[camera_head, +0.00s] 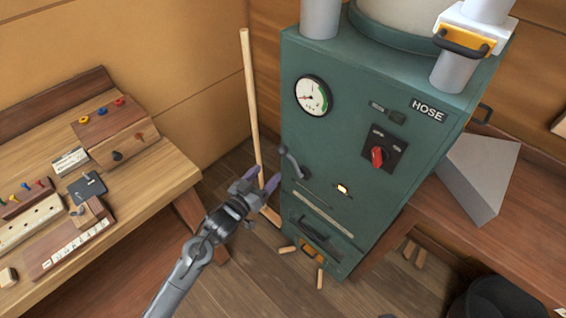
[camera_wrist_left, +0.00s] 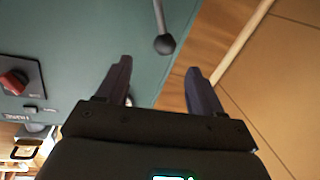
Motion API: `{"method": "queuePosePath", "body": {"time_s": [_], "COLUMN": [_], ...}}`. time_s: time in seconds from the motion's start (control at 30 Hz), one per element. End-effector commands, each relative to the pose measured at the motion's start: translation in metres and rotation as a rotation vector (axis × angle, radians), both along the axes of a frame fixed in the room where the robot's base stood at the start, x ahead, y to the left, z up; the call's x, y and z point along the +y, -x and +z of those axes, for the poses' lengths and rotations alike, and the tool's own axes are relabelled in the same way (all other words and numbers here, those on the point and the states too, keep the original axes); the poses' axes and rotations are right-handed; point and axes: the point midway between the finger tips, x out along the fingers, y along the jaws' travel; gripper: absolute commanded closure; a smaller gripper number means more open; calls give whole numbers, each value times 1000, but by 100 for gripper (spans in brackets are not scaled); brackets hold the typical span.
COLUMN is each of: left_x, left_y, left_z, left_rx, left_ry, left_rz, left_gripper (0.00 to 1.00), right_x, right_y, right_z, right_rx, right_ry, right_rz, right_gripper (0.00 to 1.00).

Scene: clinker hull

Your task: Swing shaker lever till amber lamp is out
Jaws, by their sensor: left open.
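The grey shaker lever (camera_head: 292,164) stands on the left part of the green cabinet's front. In the left wrist view its rod ends in a dark ball knob (camera_wrist_left: 164,44). The amber lamp (camera_head: 343,188) on the cabinet front glows, to the right of the lever. My left gripper (camera_head: 262,178) is open and empty, just left of the lever in the head view. In the left wrist view the knob lies beyond and roughly between the open fingertips (camera_wrist_left: 158,68), apart from both. My right gripper is not in view.
The green cabinet (camera_head: 330,150) carries a gauge (camera_head: 312,95), a red switch (camera_head: 377,156) and a HOSE label (camera_head: 428,110). A wooden pole (camera_head: 250,100) leans behind my gripper. A workbench (camera_head: 150,180) with small items stands left. Wood pieces (camera_head: 287,249) lie on the floor.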

Motion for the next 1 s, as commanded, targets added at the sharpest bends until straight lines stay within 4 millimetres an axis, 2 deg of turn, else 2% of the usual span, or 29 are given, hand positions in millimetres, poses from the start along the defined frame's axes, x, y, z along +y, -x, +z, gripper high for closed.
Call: {"method": "queuePosePath", "body": {"time_s": [0.03,0.1,0.43,0.8,1.0], "left_x": [1,2,-6,-34,-44], "left_y": [-6,-11,-31,-83,-103], "left_z": [-10,-8,-3,-4,-4], "left_rx": [-14,-28,-50,-51,-49], "left_ry": [3,6,9,8,7], "left_rz": [3,7,8,8,9], "left_gripper": [34,34,34,34,34], "right_x": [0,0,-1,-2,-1], "right_y": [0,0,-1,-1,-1], "right_z": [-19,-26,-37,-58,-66], "right_rx": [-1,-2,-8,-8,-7], "right_ry": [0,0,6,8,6], "right_rz": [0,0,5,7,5], "right_gripper": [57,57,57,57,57]}}
